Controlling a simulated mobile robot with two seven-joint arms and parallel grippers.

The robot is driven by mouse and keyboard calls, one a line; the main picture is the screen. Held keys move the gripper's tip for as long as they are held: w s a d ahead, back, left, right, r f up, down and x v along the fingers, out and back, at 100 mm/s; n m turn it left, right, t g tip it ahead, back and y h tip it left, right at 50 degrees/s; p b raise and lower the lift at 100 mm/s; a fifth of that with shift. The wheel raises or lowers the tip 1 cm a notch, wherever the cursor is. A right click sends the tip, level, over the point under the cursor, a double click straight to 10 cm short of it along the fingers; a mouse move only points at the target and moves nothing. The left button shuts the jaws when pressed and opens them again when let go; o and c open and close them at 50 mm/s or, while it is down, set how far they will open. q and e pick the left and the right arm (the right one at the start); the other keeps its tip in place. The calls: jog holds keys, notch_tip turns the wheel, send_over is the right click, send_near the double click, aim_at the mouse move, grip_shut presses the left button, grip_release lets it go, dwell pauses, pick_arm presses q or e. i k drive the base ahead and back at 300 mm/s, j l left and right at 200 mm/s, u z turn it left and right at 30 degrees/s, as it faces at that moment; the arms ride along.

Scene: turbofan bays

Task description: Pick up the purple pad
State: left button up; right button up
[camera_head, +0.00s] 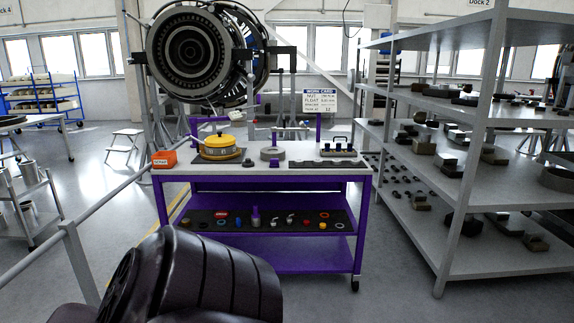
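A purple-framed cart (262,183) with a pale top stands ahead of me, some way off. No purple pad can be identified for certain at this distance. A small purple piece (273,163) shows at the front middle of the cart top, in front of a grey round part (272,153). An upright purple item (256,217) stands on the dark mat of the cart's middle shelf. A dark ribbed part of my own arm fills the bottom left foreground. Neither gripper's fingers are in view.
The cart top holds an orange bin (164,159), a yellow pot-like part (219,145) and a dark rack (338,148). Grey shelving (468,190) stands right, a grey rail (85,230) left. An engine (200,52) hangs behind. Floor before the cart looks clear.

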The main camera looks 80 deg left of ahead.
aim_at(274, 161)
jog(key=u, duration=2.65)
